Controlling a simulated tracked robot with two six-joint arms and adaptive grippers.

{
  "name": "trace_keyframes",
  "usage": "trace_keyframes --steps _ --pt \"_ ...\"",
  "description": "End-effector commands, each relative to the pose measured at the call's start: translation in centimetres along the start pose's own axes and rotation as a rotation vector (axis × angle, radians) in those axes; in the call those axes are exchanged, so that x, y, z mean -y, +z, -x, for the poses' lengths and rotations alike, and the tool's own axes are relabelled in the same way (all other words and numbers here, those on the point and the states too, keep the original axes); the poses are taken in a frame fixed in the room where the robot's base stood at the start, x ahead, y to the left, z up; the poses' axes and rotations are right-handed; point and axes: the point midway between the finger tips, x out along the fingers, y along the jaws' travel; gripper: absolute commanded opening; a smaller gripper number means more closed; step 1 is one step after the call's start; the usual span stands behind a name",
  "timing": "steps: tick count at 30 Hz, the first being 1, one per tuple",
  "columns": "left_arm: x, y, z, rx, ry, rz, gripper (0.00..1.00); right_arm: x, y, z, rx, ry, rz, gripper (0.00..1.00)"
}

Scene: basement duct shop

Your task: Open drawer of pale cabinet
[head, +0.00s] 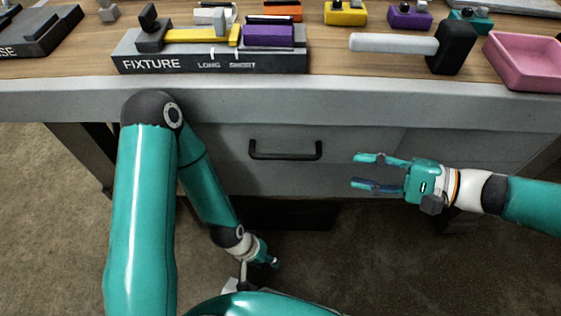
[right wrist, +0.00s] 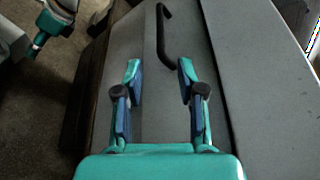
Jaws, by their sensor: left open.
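The pale grey cabinet (head: 225,150) is built in under the workbench, and its drawer front carries a black bar handle (head: 285,155). The drawer looks shut. The handle also shows in the right wrist view (right wrist: 162,38), ahead of the fingers. My right gripper (head: 362,171) is open and empty, to the right of the handle and apart from it, with its fingers pointing left towards it. It also shows in the right wrist view (right wrist: 158,72). My left gripper (head: 272,262) hangs low near my base, below the drawer, open and away from the handle.
On the wooden benchtop stand a dark fixture block (head: 210,62) labelled FIXTURE, a black-headed mallet (head: 452,48), a pink tray (head: 525,60) and several coloured blocks. The bench's grey front edge (head: 340,104) juts above the drawer. The floor in front is clear.

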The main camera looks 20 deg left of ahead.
Motion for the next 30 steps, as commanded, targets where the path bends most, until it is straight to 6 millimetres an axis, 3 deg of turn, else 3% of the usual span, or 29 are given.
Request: trace_keyframes --steps 5,21,30 --pt "0.2 0.0 -0.6 0.000 0.000 0.000 0.42 -0.3 0.1 -2.5 0.005 0.006 0.000 0.39" --pt "1.1 0.0 -3.1 0.000 0.000 0.000 0.42 -0.4 0.0 -13.6 0.003 0.007 -0.002 0.39" --pt "1.3 0.0 -3.5 0.000 0.000 0.000 0.42 -0.3 0.0 -16.1 0.000 0.005 -0.002 0.39"
